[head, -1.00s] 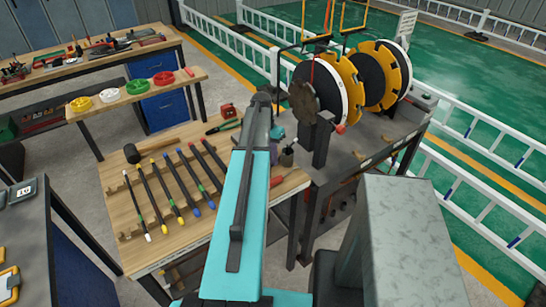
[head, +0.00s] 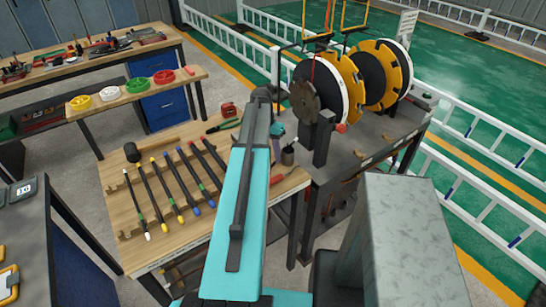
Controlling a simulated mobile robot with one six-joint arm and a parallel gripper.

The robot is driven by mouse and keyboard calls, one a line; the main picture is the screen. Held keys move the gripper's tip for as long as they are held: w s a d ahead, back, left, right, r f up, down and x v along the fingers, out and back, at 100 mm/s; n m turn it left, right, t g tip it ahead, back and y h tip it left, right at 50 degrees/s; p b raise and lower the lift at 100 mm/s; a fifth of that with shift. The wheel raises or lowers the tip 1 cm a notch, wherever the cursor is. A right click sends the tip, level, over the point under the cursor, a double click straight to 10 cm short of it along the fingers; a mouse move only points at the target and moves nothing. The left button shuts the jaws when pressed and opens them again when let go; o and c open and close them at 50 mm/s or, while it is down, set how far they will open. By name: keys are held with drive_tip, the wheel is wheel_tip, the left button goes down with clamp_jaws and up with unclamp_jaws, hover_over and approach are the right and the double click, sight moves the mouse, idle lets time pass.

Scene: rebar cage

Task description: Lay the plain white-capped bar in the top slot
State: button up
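Several thin dark bars with coloured end caps lie side by side across wooden rests on the workbench (head: 128,228). The leftmost has a white end cap (head: 149,237); a green mark shows close to it, but I cannot tell which bar carries it. On the right bench stand upright round discs with notched rims, a dark one (head: 304,102) in front and yellow ones (head: 391,75) behind. I cannot tell which notch is the top slot. My turquoise arm reaches forward between the bars and the discs.
A mallet (head: 133,152), green-handled pliers (head: 222,126) and a red tape measure (head: 229,110) lie behind the bars. A shelf behind holds coloured rings (head: 137,86). White railings (head: 480,127) stand at the right.

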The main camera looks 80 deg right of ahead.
wheel_tip(320, 180, up, 11)
drive_tip(key=w+b, duration=0.2)
drive_tip(key=b, duration=0.1)
drive_tip(key=shift+d+b, duration=0.35)
drive_tip(key=shift+d, duration=0.1)
drive_tip(key=shift+f, duration=0.1)
idle(0.3)
